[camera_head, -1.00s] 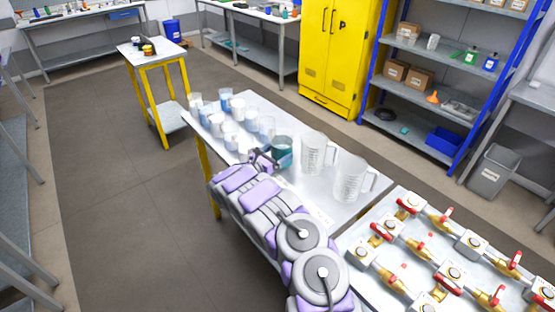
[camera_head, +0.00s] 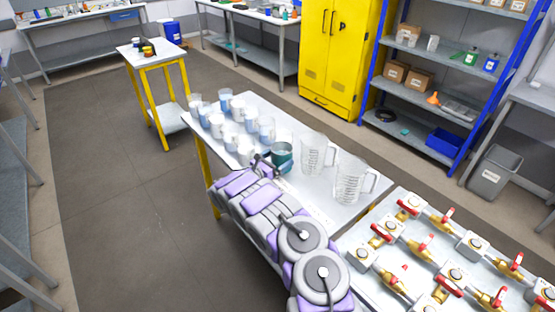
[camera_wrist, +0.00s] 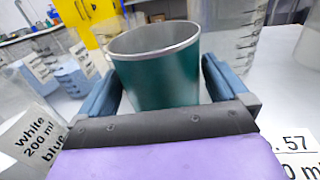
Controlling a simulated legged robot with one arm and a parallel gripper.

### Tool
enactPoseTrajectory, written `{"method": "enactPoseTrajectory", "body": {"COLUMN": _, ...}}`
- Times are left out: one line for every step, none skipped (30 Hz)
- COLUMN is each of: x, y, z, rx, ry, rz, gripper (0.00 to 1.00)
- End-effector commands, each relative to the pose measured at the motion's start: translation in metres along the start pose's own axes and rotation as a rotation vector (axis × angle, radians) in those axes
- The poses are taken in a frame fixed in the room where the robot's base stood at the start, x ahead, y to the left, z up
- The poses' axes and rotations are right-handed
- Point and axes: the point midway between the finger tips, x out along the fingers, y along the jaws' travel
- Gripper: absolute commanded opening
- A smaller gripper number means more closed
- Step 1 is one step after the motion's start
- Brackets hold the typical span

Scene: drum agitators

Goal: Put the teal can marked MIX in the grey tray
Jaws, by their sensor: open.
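The teal can (camera_head: 281,157) stands upright on the white table among cups and jugs. In the wrist view the teal can (camera_wrist: 158,72) fills the middle, open at the top with a silver rim. No MIX marking is visible on the side I see. My gripper (camera_wrist: 160,90) is open, with one blue-grey finger on each side of the can. I cannot tell whether the fingers touch it. In the head view my gripper (camera_head: 266,165) is at the can's near left side, partly hidden by my arm. I cannot make out the grey tray in either view.
Several white and bluish cups (camera_head: 217,126) stand left of the can. Two clear measuring jugs (camera_head: 316,155) stand close on its right. A label reading "white 200 ml blue" (camera_wrist: 38,138) shows at left. Valves with red handles (camera_head: 420,248) lie at the right.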

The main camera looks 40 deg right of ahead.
Motion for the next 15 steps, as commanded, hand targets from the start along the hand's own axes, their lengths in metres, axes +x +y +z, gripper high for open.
{"method": "enactPoseTrajectory", "body": {"x": -0.006, "y": 0.001, "z": 0.002, "rx": 0.0, "ry": -0.001, "rz": 0.002, "gripper": 1.0}}
{"method": "enactPoseTrajectory", "body": {"x": -0.01, "y": 0.002, "z": 0.002, "rx": 0.0, "ry": -0.001, "rz": 0.003, "gripper": 1.0}}
{"method": "enactPoseTrajectory", "body": {"x": -0.017, "y": 0.002, "z": 0.002, "rx": 0.0, "ry": -0.001, "rz": 0.003, "gripper": 1.0}}
{"method": "enactPoseTrajectory", "body": {"x": -0.022, "y": 0.002, "z": 0.003, "rx": 0.0, "ry": -0.001, "rz": 0.003, "gripper": 1.0}}
{"method": "enactPoseTrajectory", "body": {"x": -0.029, "y": 0.002, "z": 0.003, "rx": -0.001, "ry": -0.002, "rz": 0.005, "gripper": 1.0}}
{"method": "enactPoseTrajectory", "body": {"x": -0.037, "y": 0.002, "z": 0.003, "rx": -0.002, "ry": -0.002, "rz": 0.005, "gripper": 1.0}}
{"method": "enactPoseTrajectory", "body": {"x": -0.044, "y": 0.002, "z": 0.003, "rx": -0.001, "ry": -0.001, "rz": 0.006, "gripper": 1.0}}
{"method": "enactPoseTrajectory", "body": {"x": -0.05, "y": 0.002, "z": 0.003, "rx": -0.002, "ry": -0.001, "rz": 0.005, "gripper": 1.0}}
{"method": "enactPoseTrajectory", "body": {"x": -0.059, "y": 0.002, "z": 0.003, "rx": -0.003, "ry": -0.001, "rz": 0.006, "gripper": 1.0}}
{"method": "enactPoseTrajectory", "body": {"x": -0.065, "y": 0.001, "z": 0.003, "rx": -0.003, "ry": -0.001, "rz": 0.005, "gripper": 1.0}}
{"method": "enactPoseTrajectory", "body": {"x": -0.071, "y": 0.001, "z": 0.002, "rx": -0.002, "ry": 0.0, "rz": 0.004, "gripper": 1.0}}
{"method": "enactPoseTrajectory", "body": {"x": -0.079, "y": 0.002, "z": 0.002, "rx": -0.001, "ry": -0.001, "rz": 0.005, "gripper": 1.0}}
{"method": "enactPoseTrajectory", "body": {"x": -0.085, "y": 0.002, "z": 0.002, "rx": -0.001, "ry": 0.0, "rz": 0.004, "gripper": 1.0}}
{"method": "enactPoseTrajectory", "body": {"x": -0.09, "y": 0.001, "z": 0.002, "rx": 0.0, "ry": -0.001, "rz": 0.004, "gripper": 1.0}}
{"method": "enactPoseTrajectory", "body": {"x": -0.096, "y": 0.001, "z": 0.002, "rx": 0.0, "ry": -0.002, "rz": 0.003, "gripper": 1.0}}
